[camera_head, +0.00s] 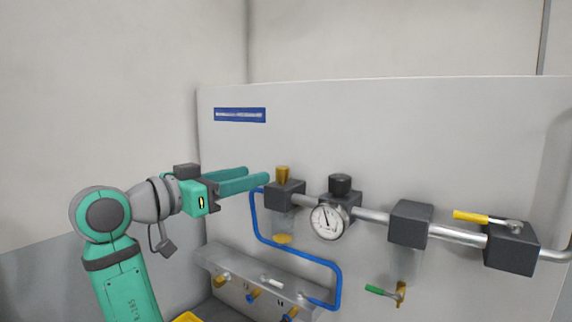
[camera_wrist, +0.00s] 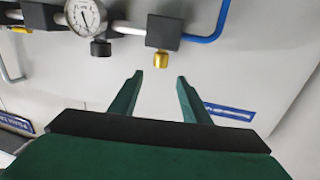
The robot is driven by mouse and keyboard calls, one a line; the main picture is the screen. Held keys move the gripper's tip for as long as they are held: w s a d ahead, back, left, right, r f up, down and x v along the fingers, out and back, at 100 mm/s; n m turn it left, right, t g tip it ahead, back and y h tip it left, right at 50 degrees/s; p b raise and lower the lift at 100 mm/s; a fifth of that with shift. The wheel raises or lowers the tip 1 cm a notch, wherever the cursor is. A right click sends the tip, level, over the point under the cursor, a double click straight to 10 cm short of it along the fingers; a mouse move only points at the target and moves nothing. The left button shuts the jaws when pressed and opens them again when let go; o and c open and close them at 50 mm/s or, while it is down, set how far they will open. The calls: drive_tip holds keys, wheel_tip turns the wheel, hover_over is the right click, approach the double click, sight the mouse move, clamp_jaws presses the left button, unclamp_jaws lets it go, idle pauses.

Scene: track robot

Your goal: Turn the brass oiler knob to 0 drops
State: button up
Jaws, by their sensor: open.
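The brass oiler knob (camera_head: 282,174) stands on top of a dark block (camera_head: 285,194) at the left end of the pipe run. In the wrist view the brass knob (camera_wrist: 161,60) shows just beyond the fingertips, between their lines. My gripper (camera_head: 256,175) is open, level and pointing right, with its fingertips just left of the knob. In the wrist view my gripper (camera_wrist: 159,76) has a clear gap between its green fingers, and nothing is between them. I cannot read any drop marks on the knob.
Right of the knob are a black knob (camera_head: 340,184), a round gauge (camera_head: 327,221), a dark block (camera_head: 410,223) and a yellow-handled valve (camera_head: 471,216). A blue hose (camera_head: 300,255) loops below. A green-handled valve (camera_head: 380,291) sits lower right.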

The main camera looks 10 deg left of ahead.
sight(278, 169)
drive_tip(key=x, duration=1)
drive_tip(key=shift+w+d, duration=0.1)
drive_tip(key=shift+w, duration=0.2)
drive_tip(key=shift+d, duration=0.1)
drive_tip(key=c, duration=1)
